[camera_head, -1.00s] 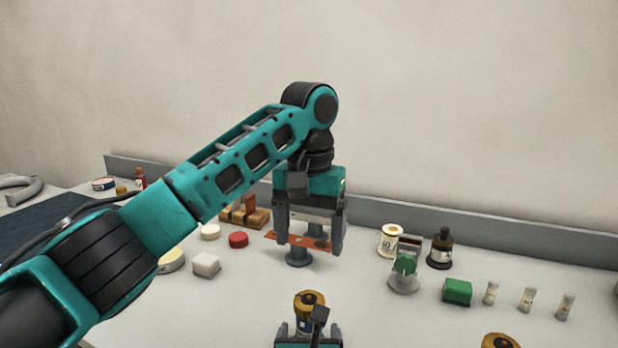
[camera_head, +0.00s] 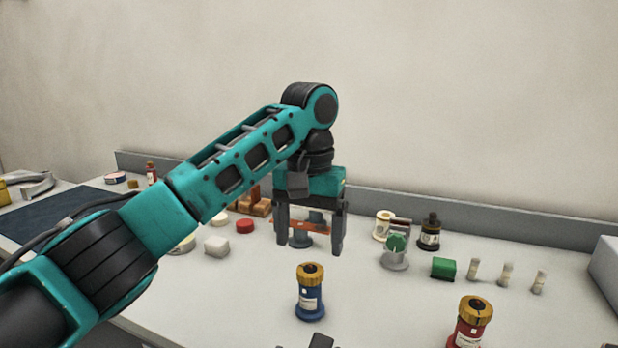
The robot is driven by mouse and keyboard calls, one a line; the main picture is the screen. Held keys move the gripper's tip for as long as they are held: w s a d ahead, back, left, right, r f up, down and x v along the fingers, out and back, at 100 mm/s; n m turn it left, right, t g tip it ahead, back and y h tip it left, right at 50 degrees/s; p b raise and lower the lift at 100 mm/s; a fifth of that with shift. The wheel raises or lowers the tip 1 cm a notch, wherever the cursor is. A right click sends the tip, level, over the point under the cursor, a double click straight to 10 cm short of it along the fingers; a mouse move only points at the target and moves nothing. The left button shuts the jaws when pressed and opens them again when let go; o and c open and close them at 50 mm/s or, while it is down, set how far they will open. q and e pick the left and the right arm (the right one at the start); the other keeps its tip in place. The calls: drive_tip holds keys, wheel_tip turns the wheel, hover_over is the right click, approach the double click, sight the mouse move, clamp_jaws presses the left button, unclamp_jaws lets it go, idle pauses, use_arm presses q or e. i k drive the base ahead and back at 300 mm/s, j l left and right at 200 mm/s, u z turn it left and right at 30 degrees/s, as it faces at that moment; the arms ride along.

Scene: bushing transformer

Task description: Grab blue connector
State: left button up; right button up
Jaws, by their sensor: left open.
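The blue connector (camera_head: 310,300) stands upright on the white table in front of my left gripper, with a gold top, a white label and a wide blue base. My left gripper (camera_head: 308,250) points down and is open, its two fingers apart. It is above and behind the connector, apart from it, with nothing held between the fingers. A grey stand with a copper-coloured bar (camera_head: 322,227) shows behind the fingers. A dark bit of what may be my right gripper (camera_head: 320,341) shows at the bottom edge; its fingers cannot be made out.
A red connector (camera_head: 470,322) with a gold top stands at the front right. A green block (camera_head: 443,268), a green-topped piece (camera_head: 396,248), bottles and small white cylinders stand at right. A white block (camera_head: 216,246) and red disc (camera_head: 245,226) lie left. Table between the connectors is clear.

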sight(310, 307)
drive_tip(key=k, duration=1.2)
